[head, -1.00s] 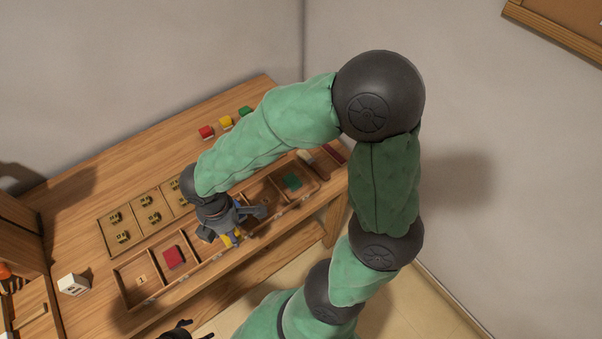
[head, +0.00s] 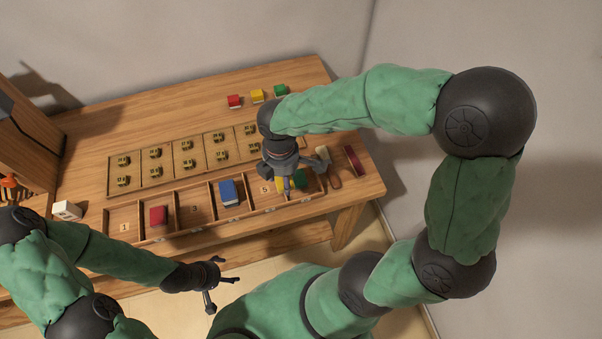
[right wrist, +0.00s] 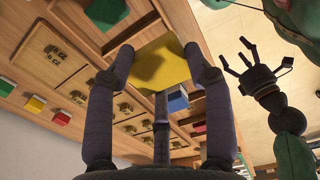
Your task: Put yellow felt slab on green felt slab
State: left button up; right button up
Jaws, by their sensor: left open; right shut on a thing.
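The yellow felt slab (head: 281,184) is in my right gripper (head: 288,181), just above the long compartment tray. In the right wrist view the yellow slab (right wrist: 166,65) is pinched between the fingers and hides part of the tray. The green felt slab (head: 300,179) lies in the right-end compartment, close to the right of the yellow slab and partly behind the gripper. The green slab (right wrist: 106,12) also shows in the right wrist view, apart from the yellow one. My left gripper (head: 222,283) is open and empty in front of the table.
A blue slab (head: 229,191) and a red slab (head: 157,215) lie in other tray compartments. Wooden dividers (head: 212,197) stand between compartments. Behind is a tray of brass number blocks (head: 155,171). A brush (head: 329,167) and a dark red bar (head: 354,160) lie at right.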

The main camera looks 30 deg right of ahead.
jog(key=w+d+f, duration=0.2)
jog(key=d, duration=0.1)
jog(key=b, duration=0.3)
send_over(299, 178)
jog(key=f, duration=0.5)
jog(key=shift+s+a, duration=0.1)
jog(key=shift+a, duration=0.15)
jog(key=shift+d+f+b, duration=0.15)
jog(key=shift+f+b, duration=0.1)
jog(key=shift+f, duration=0.65)
jog(key=shift+d+f+b, duration=0.1)
jog(key=shift+f+b, duration=0.15)
jog(key=shift+f, duration=0.6)
jog(key=shift+f, duration=0.15)
jog(key=o, duration=0.9)
jog(key=shift+c, duration=0.2)
notch_tip(299, 178, up, 12)
jog(key=p, duration=0.4)
jog(key=shift+r, duration=0.2)
